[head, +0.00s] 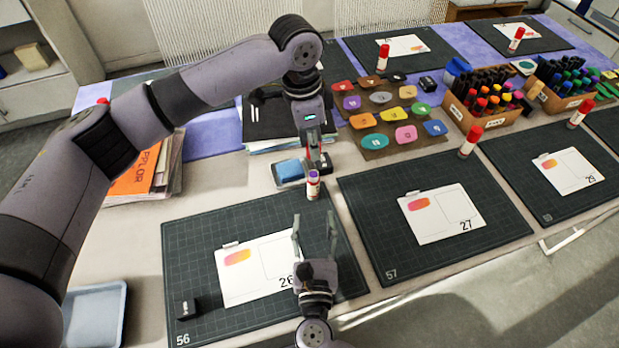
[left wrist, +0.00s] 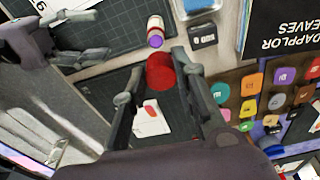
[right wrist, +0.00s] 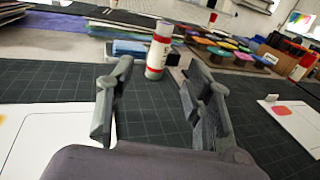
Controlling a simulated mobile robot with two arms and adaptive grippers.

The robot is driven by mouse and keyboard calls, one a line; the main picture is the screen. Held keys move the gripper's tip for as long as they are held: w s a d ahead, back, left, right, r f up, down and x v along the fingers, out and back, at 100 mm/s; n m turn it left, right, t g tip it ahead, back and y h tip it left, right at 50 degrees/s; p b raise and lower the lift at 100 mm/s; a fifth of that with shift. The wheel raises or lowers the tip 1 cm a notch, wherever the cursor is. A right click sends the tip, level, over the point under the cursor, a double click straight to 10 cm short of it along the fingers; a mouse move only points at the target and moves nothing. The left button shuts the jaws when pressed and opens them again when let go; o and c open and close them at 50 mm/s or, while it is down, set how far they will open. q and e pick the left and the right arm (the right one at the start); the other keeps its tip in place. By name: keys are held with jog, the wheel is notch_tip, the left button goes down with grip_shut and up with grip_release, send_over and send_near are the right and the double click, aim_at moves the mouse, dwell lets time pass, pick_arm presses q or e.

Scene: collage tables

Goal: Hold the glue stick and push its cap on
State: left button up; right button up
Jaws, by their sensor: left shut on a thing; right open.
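The glue stick (head: 313,186) is a white tube with a red band and an exposed purple top. It stands upright at the back edge of the mat numbered 56. My left gripper (head: 316,160) is above it, shut on the red cap (left wrist: 160,71); in the left wrist view the cap is apart from the tube (left wrist: 155,30). The fingers partly hide the cap in the head view. My right gripper (head: 314,228) is open and empty in front of the tube, over the mat. In the right wrist view the tube (right wrist: 158,52) shows beyond the open fingers.
A small tray with a blue pad (head: 289,172) and stacked books (head: 262,125) stand close behind. Card 26 (head: 255,270) lies under my right gripper's left side. Other capped glue sticks (head: 470,141) stand to the right.

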aim_at(314, 187)
jog(key=shift+s+r, duration=0.1)
jog(key=shift+s, duration=0.1)
jog(key=w, duration=1.2)
jog(key=shift+w+a, duration=0.1)
grip_shut()
dwell(0.4)
dwell(0.4)
